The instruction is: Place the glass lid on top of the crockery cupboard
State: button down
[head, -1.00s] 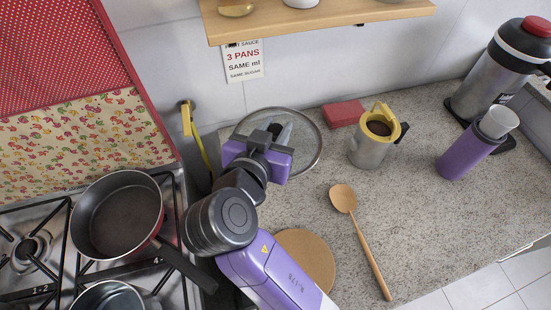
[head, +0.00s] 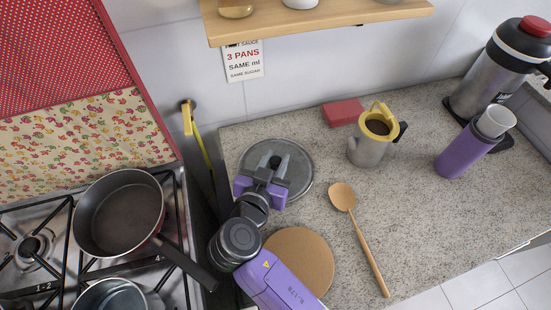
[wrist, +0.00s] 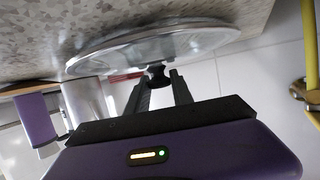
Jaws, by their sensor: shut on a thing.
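The glass lid (head: 298,178) has a clear disc, a metal rim and a dark knob. It is over the back left of the stone counter in the head view. My gripper (head: 273,165) is shut on the knob, with the disc spread beyond its fingers. In the wrist view the lid (wrist: 205,42) is seen nearly edge-on, and its black knob sits between the fingertips of my gripper (wrist: 158,80). I cannot tell whether the rim touches the counter. I cannot make out a crockery cupboard for certain in either view.
A yellow-rimmed metal mug (head: 368,150), red block (head: 343,113), wooden spoon (head: 342,197) and round cork mat (head: 305,255) are near the lid. A dark pan (head: 118,215) is on the stove at left. A wooden shelf (head: 320,22) overhangs the back. The counter's right middle is clear.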

jog(key=c, duration=1.1)
grip_release()
jog(key=shift+f, duration=0.1)
jog(key=shift+r, duration=0.25)
jog(key=b+v, duration=0.1)
jog(key=v, duration=0.6)
jog(key=shift+s+a+f, duration=0.1)
jog(key=shift+s+a, duration=0.05)
jog(key=shift+s, duration=0.15)
